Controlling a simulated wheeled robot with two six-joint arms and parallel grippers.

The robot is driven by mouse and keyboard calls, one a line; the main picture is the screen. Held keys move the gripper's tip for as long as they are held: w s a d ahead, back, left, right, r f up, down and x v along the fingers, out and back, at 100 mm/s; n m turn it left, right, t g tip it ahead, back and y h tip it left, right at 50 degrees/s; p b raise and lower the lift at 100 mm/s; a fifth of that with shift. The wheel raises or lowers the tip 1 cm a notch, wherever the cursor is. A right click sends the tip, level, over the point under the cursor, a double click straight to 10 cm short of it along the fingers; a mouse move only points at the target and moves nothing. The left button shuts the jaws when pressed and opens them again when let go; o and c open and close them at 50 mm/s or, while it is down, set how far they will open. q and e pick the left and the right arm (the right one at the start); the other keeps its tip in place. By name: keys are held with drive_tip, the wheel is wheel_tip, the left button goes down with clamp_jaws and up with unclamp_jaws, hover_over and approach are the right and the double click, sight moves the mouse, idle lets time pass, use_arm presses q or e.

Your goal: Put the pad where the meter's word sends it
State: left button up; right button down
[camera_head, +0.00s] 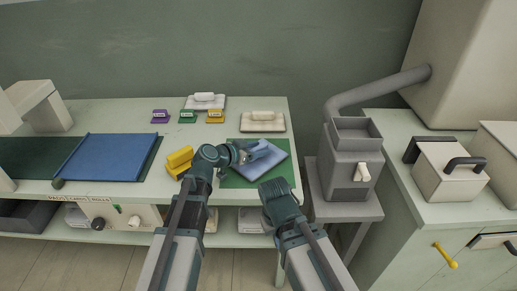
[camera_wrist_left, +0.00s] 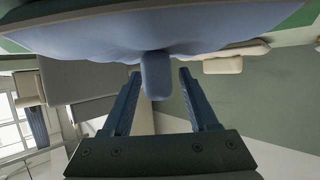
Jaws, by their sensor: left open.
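A light blue pad (camera_head: 267,163) lies on a green mat (camera_head: 231,181) at the right end of the bench. My left gripper (camera_head: 250,150) is open at the pad in the head view. In the left wrist view the pad (camera_wrist_left: 110,30) fills the top, and its short blue tab (camera_wrist_left: 156,78) sits between the open fingers of the left gripper (camera_wrist_left: 158,72), with gaps on both sides. My right gripper (camera_head: 278,195) is in front of the mat; its fingers are not clear. I cannot pick out the meter or its word.
Purple (camera_head: 160,116), green (camera_head: 187,116) and yellow (camera_head: 215,116) label blocks stand at the back, near two pale handled blocks (camera_head: 204,102) (camera_head: 263,122). A yellow block (camera_head: 179,160) stands left of my left gripper. A blue sheet (camera_head: 105,157) lies further left. A grey hopper machine (camera_head: 350,165) stands right.

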use_arm(q)
drive_tip(key=shift+r, duration=0.1)
drive_tip(key=shift+s+a+r+p, duration=0.15)
drive_tip(key=shift+r+p, duration=0.05)
drive_tip(key=shift+p, duration=0.15)
drive_tip(key=p+v, duration=0.4)
drive_tip(key=v, duration=0.7)
drive_tip(key=shift+s+a, duration=0.2)
drive_tip(key=shift+r, duration=0.1)
